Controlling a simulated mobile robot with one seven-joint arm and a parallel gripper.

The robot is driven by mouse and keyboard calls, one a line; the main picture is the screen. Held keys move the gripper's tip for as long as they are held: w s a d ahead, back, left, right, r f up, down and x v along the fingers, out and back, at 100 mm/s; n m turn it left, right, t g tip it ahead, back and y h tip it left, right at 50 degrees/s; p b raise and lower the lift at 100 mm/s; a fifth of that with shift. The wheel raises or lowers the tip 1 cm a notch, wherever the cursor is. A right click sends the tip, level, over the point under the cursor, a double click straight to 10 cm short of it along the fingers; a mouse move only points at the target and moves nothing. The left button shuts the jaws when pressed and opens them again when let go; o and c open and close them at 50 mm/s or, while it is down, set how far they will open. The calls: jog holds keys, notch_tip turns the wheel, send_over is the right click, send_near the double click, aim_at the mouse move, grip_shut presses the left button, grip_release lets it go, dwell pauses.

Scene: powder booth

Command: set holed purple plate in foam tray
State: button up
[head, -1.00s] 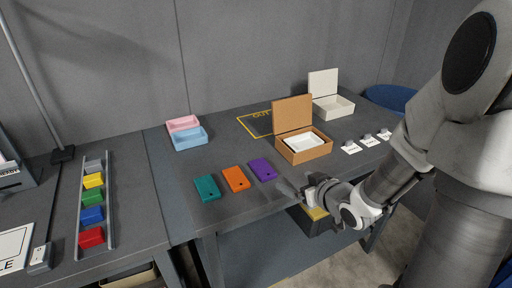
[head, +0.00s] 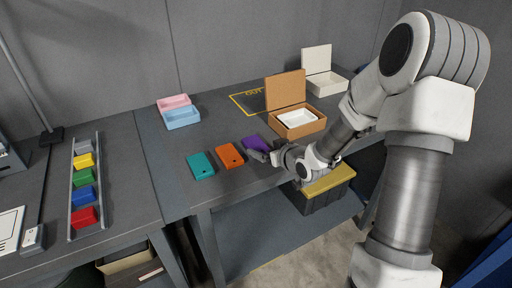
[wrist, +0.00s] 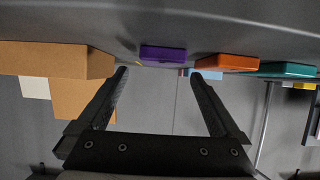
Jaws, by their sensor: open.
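The purple plate (head: 254,142) lies flat on the dark table, rightmost in a row of three coloured plates. It also shows in the wrist view (wrist: 163,54), ahead of the fingers and roughly between them. My gripper (wrist: 158,75) is open and empty, low at the table's front edge, just short of the plate. In the head view my gripper (head: 264,156) partly covers the plate's near right side, and I cannot make out its hole now. A white tray (head: 284,121), likely the foam tray, sits inside the open cardboard box (head: 300,133) behind and right of the plate.
An orange plate (head: 229,156) and a teal plate (head: 201,166) lie left of the purple one. Pink (head: 174,101) and blue (head: 182,119) bins stand behind. A white lidded box (head: 324,84) is at the back right. A yellow-lidded bin (head: 328,181) sits below the table.

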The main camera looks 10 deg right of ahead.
aim_at(256, 144)
jog(key=x, duration=0.4)
jog(key=shift+w+a+f, duration=0.15)
jog(key=shift+f, duration=0.05)
jog(key=shift+c, duration=0.3)
grip_shut()
jog(key=shift+r, duration=0.2)
